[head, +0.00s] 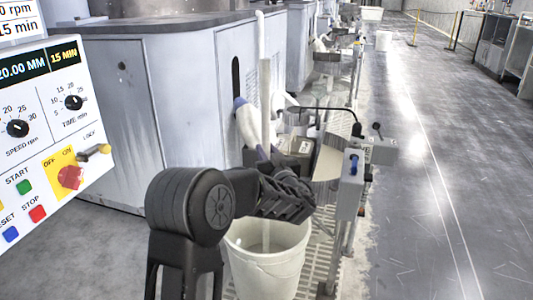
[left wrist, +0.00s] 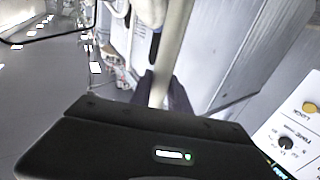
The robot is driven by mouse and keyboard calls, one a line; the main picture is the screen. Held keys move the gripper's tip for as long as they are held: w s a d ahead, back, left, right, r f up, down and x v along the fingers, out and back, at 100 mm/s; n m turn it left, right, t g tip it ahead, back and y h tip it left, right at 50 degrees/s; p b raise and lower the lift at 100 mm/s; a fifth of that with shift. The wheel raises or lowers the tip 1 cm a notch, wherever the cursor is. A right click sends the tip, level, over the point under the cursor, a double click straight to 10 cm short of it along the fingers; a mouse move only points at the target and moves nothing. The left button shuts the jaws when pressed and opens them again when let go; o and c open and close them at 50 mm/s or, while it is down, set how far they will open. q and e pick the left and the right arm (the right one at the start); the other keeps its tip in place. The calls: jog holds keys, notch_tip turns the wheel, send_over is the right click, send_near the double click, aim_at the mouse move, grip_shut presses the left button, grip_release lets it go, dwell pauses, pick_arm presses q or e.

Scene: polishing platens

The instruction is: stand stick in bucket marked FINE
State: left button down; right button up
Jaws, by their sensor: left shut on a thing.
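A long whitish stick (head: 264,85) stands nearly upright in the head view, and it also shows in the left wrist view (left wrist: 176,48). My left gripper (head: 280,193) is shut on the stick partway along it, just above a white bucket (head: 268,275). The fingers of this gripper show dark around the stick in the left wrist view (left wrist: 164,95). The stick's lower part shows below the gripper against the bucket's inside. Its bottom end is hidden, so I cannot tell whether it touches the floor of the bucket. No FINE label is readable. My right gripper is out of view.
A control panel (head: 45,130) with knobs and buttons is close on the left. A large grey machine (head: 160,100) stands behind the bucket. A metal stand with a grey box (head: 349,190) is just right of the bucket. The aisle floor (head: 440,180) at right is clear.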

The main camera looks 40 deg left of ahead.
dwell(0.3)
pick_arm(q)
jog(key=c, duration=1.2)
grip_release()
jog(key=shift+f, duration=0.1)
jog(key=shift+o, duration=0.2)
jog(key=p+v, duration=0.1)
jog(key=v, duration=0.6)
jog(key=shift+s+d, duration=0.3)
